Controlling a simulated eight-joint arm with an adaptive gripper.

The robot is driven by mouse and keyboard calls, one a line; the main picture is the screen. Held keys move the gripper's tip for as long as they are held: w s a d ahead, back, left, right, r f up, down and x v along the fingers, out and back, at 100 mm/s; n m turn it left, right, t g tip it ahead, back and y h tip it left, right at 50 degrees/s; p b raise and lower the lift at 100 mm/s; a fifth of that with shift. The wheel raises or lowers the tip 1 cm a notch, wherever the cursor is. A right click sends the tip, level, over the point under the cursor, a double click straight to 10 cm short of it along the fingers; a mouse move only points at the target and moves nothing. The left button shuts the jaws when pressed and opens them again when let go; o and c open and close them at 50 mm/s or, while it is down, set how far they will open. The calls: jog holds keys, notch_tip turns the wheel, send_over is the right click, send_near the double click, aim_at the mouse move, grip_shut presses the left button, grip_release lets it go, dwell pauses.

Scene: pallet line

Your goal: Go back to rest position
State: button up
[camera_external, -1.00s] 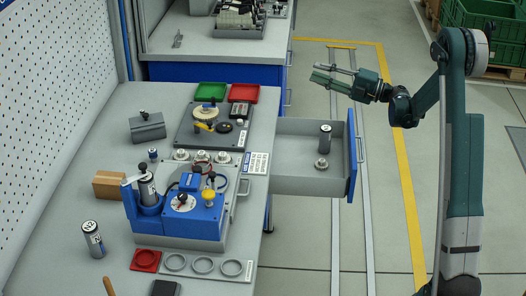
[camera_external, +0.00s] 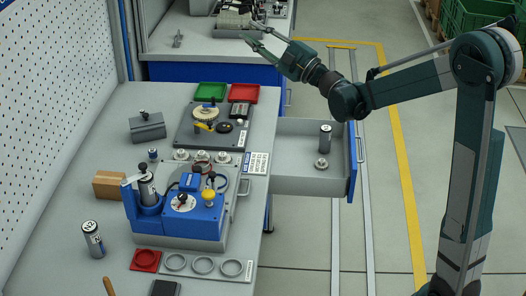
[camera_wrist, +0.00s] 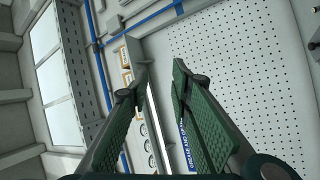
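My gripper (camera_external: 259,36) is raised in the air near the far bench, above the floor and the open drawer's far side. Its two fingers are spread apart with nothing between them. In the wrist view the green fingers of my gripper (camera_wrist: 160,75) are also apart and empty. That camera looks toward the white perforated wall panel (camera_wrist: 245,70) and a window (camera_wrist: 60,75).
A grey drawer (camera_external: 300,183) stands open at the workbench's right side, with a dark cylinder (camera_external: 325,138) in it. A blue fixture (camera_external: 190,217) stands on the workbench. Red (camera_external: 243,93) and green (camera_external: 211,92) trays lie farther back. Floor right of the drawer is clear.

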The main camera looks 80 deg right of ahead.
jog(key=w+a+r+m+g+h, duration=0.1)
jog(key=w+a+m+g, duration=0.3)
jog(key=a, duration=1.1)
jog(key=a+f+m+g+y, duration=0.1)
jog(key=a+f+m, duration=0.15)
jog(key=a, duration=0.65)
jog(key=a+f+m+g+y, duration=0.15)
jog(key=a+f, duration=0.25)
jog(key=a, duration=0.5)
jog(key=s+a+f+g+y, duration=0.1)
jog(key=s+a+f+y, duration=0.2)
jog(key=a, duration=0.9)
jog(key=s+a+f+n+g+y, duration=0.1)
jog(key=s+a+f+g+y, duration=0.1)
jog(key=s+a+f, duration=0.8)
jog(key=s+a+f+g+y+p, duration=0.1)
jog(key=s+a+f+y, duration=0.3)
jog(key=a, duration=0.9)
jog(key=s+f+g, duration=0.1)
jog(key=s+f, duration=0.2)
jog(key=s, duration=0.1)
jog(key=shift+s+a+f, duration=0.25)
jog(key=shift+s+a, duration=0.05)
jog(key=shift+a, duration=0.05)
